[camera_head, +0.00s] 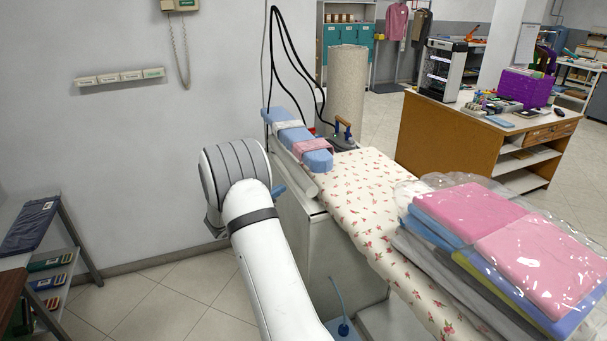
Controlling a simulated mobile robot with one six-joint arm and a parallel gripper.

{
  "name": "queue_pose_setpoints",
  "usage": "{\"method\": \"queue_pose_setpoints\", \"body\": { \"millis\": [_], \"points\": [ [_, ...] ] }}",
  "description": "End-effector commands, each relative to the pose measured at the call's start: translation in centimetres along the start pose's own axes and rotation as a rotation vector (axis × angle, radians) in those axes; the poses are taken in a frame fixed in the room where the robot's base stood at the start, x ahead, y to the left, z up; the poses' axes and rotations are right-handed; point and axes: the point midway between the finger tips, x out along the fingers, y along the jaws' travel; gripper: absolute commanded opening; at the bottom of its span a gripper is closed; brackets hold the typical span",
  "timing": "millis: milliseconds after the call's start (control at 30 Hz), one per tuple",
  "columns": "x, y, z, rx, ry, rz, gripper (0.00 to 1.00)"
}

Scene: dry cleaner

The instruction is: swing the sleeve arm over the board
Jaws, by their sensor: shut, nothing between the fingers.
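The sleeve arm (290,133) is a narrow blue padded board with a white band and a pink cloth around it. It lies along the far left edge of the ironing board, its near end close to the floral cover. The ironing board (356,192) has a cream cover with red flowers and stands on a pale cabinet-like base. A small blue part, possibly a handle, shows below the sleeve arm beside my arm. My white arm reaches up from the bottom, its grey wrist left of the board. My gripper is hidden behind the wrist, so its jaws do not show.
A tall pile of bagged pink, blue and grey clothes (478,219) covers the board's near right. A dark iron-like item (342,134) and black hoses are at its far end. A wooden counter (434,139) stands behind right, a shelf (50,262) at left. Floor between is clear.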

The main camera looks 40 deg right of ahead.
Motion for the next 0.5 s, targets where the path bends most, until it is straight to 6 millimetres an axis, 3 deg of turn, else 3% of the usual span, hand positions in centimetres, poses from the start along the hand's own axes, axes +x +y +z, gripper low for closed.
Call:
{"method": "queue_pose_setpoints", "body": {
  "millis": [233, 500],
  "points": [
    [2.6, 0.2, 0.0, -0.013, -0.011, 0.007, 0.00],
    [8.5, 0.2, 0.1, -0.013, -0.010, 0.006, 0.00]
  ]
}}
